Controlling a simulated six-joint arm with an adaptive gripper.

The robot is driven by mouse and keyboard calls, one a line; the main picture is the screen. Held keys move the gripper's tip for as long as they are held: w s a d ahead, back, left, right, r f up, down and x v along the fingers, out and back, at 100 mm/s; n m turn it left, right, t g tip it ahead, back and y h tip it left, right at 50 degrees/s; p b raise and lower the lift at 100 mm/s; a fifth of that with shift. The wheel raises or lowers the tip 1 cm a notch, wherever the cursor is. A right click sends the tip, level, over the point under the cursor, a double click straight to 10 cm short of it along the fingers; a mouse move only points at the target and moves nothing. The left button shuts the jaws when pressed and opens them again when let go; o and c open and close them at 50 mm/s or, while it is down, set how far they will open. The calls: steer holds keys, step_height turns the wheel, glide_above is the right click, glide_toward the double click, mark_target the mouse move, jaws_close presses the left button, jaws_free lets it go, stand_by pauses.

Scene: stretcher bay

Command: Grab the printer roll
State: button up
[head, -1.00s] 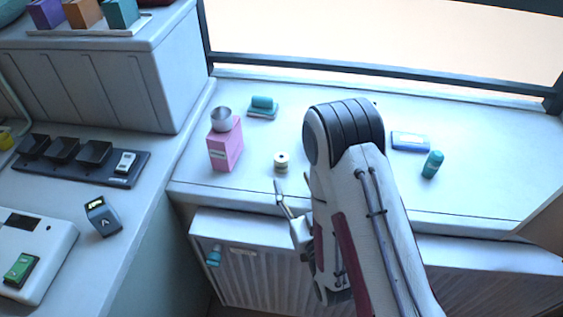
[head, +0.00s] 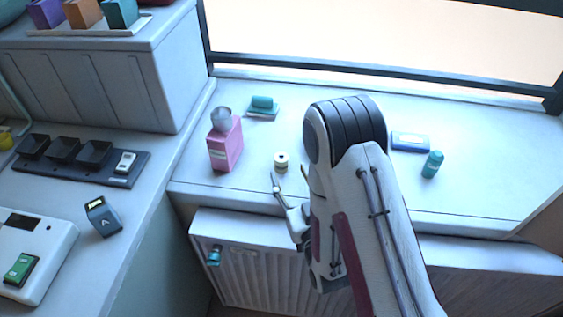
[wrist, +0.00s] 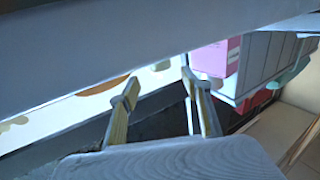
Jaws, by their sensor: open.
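A small cream roll with a dark centre (head: 281,162), which looks like the printer roll, stands near the front edge of the white counter (head: 350,193) in the head view. My gripper (head: 288,174) is open and empty, just in front of the roll and apart from it. My arm hides part of the gripper. In the wrist view the two fingers (wrist: 158,85) are spread apart with nothing between them. I cannot make out the roll for sure in that view.
A pink box (head: 225,148) with a metal cup (head: 221,119) on top stands left of the roll. A teal item (head: 262,104) lies behind. A blue-and-white pack (head: 409,141) and a teal bottle (head: 432,164) are right of my arm. The counter right of them is clear.

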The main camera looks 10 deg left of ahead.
mark_target(284, 163)
steer(key=shift+w, duration=0.1)
steer(key=shift+x, duration=2.5)
steer(key=shift+a+f, duration=0.1)
steer(key=c, duration=1.2)
